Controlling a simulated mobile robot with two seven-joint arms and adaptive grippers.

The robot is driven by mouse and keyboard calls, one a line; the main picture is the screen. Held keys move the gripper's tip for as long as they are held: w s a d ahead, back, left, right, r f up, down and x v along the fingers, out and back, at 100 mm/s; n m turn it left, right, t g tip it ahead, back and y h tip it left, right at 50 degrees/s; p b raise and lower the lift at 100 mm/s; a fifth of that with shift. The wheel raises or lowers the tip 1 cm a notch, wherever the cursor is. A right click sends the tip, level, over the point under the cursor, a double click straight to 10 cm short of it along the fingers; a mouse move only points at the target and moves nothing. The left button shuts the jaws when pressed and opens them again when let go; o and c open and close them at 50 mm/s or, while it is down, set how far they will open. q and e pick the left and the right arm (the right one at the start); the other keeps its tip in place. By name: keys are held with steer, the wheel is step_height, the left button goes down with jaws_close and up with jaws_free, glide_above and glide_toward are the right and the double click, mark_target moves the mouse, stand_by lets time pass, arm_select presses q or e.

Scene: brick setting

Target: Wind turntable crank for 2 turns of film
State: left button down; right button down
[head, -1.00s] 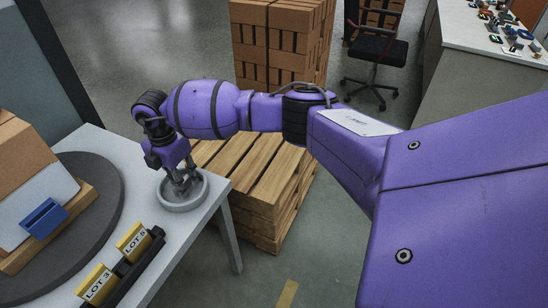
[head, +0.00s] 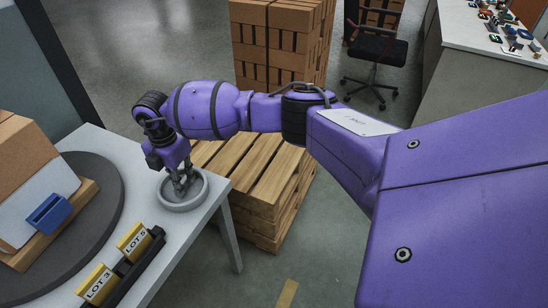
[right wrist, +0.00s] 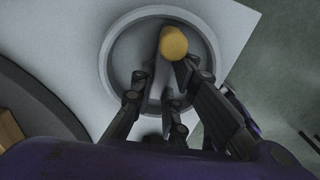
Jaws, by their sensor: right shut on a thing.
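The crank (head: 201,199) is a round grey wheel at the right corner of the table, with a raised rim. In the right wrist view, the crank's grey wheel (right wrist: 108,72) has a bar across it and a yellow knob (right wrist: 173,43). My left gripper is out of view.
A black rack (head: 140,268) with yellow LOT 3 and LOT 5 tags stands at the table's front edge. A wooden pallet (head: 262,180) stands right of the table, with stacked bricks (head: 280,45) behind. An office chair (head: 375,50) and a counter (head: 470,50) are farther back.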

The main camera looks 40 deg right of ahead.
steer(key=n, duration=0.1)
steer(key=n+p, duration=0.1)
steer(key=n, duration=0.1)
steer(key=shift+w+r, duration=0.1)
steer(key=shift+r, duration=0.1)
steer(key=n, duration=0.6)
steer(key=shift+p, duration=0.35)
steer(key=n, duration=0.9)
steer(key=n+b, duration=0.1)
steer(key=n, duration=0.4)
steer(key=n+b, duration=0.1)
steer(key=n, duration=0.3)
steer(key=shift+n, duration=0.3)
steer(key=n+b, duration=0.1)
steer(key=n, duration=0.2)
steer(key=shift+n+b, duration=0.6)
steer(key=shift+n, duration=1.5)
steer(key=shift+a, duration=0.1)
